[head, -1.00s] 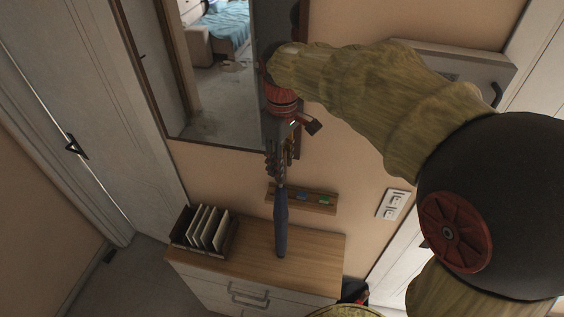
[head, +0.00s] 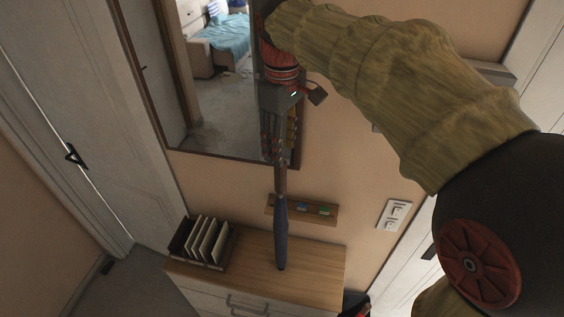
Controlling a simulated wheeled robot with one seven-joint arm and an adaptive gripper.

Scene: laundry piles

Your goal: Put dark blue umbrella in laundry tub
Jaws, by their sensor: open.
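The dark blue umbrella (head: 281,235) is furled and upright, its lower tip over the top of the wooden dresser. Whether the tip touches the dresser is hard to tell. Its thin brownish handle end (head: 281,180) points up toward my gripper. My gripper (head: 281,158) points down directly above the umbrella, in front of the mirror's lower right corner. Its jaws are open at the upper end of the handle, and their exact gap around it is hard to see. No laundry tub shows in the head view.
The wooden-topped dresser (head: 315,262) carries a dark holder with upright pale cards (head: 207,240) at its left. A small wall shelf (head: 325,212) is behind the umbrella, with switches (head: 394,215) to its right. A mirror (head: 215,138) hangs above. A white door (head: 95,150) stands left.

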